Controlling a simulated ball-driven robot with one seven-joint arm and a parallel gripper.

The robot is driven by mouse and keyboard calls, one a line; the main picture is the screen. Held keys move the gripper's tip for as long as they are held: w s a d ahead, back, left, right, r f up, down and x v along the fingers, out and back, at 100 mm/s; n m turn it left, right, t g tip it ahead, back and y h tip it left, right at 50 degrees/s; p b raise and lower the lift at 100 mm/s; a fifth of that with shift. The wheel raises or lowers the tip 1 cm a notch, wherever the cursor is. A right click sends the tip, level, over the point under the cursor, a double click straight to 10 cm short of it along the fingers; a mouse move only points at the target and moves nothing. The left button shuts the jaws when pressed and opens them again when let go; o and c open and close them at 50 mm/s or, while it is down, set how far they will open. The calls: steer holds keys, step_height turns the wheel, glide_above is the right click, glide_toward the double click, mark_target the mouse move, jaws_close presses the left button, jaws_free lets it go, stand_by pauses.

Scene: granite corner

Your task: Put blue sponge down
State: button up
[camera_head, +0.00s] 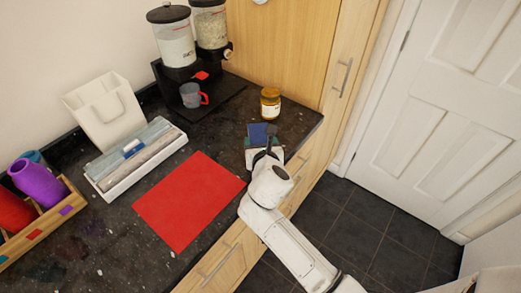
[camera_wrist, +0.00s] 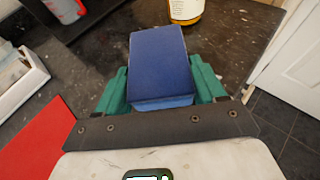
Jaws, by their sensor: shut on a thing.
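The blue sponge (camera_wrist: 158,62) is between the green fingers of my gripper (camera_wrist: 160,88) in the wrist view. The fingers press on its left and right sides. In the head view the sponge (camera_head: 259,133) shows at the end of my white arm, and my gripper (camera_head: 262,146) is over the front right part of the dark counter. I cannot tell whether the sponge touches the counter.
A jar with a white label (camera_head: 270,103) stands just beyond the sponge. A red mat (camera_head: 190,202) lies to the left. A white tray (camera_head: 135,158), a dispenser stand (camera_head: 220,105) with a cup (camera_head: 192,95), and a wooden crate (camera_head: 62,216) are also on the counter.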

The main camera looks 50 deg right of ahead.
steer(key=shift+f+b, duration=0.3)
steer(key=shift+f, duration=1.25)
steer(key=shift+f, duration=0.2)
